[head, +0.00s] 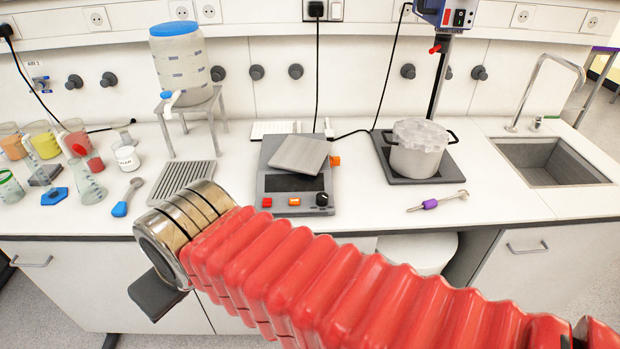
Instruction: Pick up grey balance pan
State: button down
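The grey balance pan (299,155) is a flat square plate. It sits on top of the dark balance (295,187), which stands on the bench behind my arm. The pan looks turned a little against the balance body, and nothing lies on it. My red arm crosses the lower part of the head view and ends at a banded metal wrist at left, in front of the bench edge. The dark part of my gripper (157,295) shows below the wrist, well left of and nearer than the pan. Its fingers are not clearly visible.
A ridged grey tray (181,182) lies left of the balance, below a water container (181,62) on a stand. A pot (419,148) on a dark plate stands to the right, near a purple-handled tool (437,201). Beakers and cylinders crowd the left. A sink (552,162) is far right.

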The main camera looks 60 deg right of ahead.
aim_at(304, 155)
jog(key=u, duration=0.75)
jog(key=k, duration=1.6)
jog(key=z, duration=0.75)
jog(key=i, duration=1)
jog(key=z, duration=0.05)
